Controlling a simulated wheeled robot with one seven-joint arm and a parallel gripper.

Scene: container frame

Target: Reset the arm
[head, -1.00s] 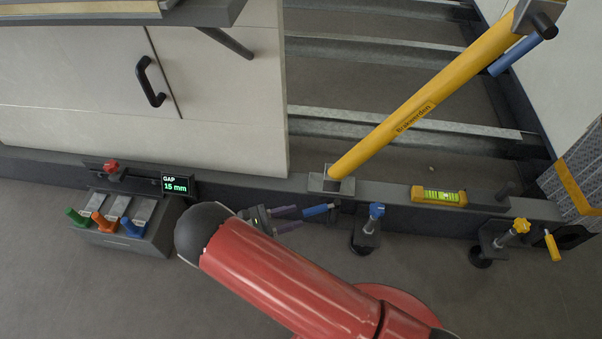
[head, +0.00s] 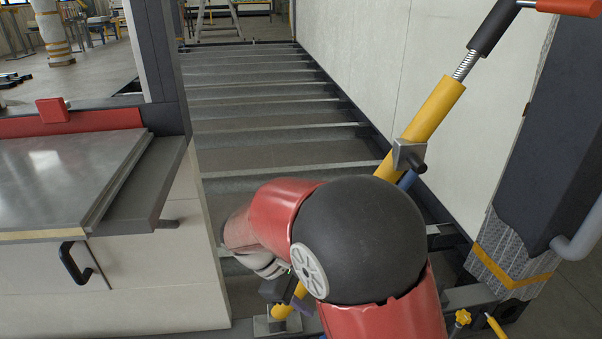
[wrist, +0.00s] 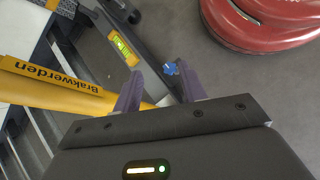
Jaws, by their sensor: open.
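My gripper (wrist: 158,82) is open in the wrist view, with its two purple fingers apart and nothing between them. In the head view my red arm with its black joint fills the lower middle and hides part of the gripper (head: 283,292). There the gripper is low, close to the foot of the yellow prop (head: 432,108) as seen in the picture. In the wrist view the prop (wrist: 62,90), lettered Brakwerden, runs in from the left to the fingers; I cannot tell whether they touch it.
A yellow level (wrist: 123,47) lies on the dark sill, and a blue knob (wrist: 170,68) shows beyond the fingertips. A panel with a black handle (head: 75,262) stands at left, a dark post (head: 555,130) at right. The ribbed floor (head: 265,105) behind is clear.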

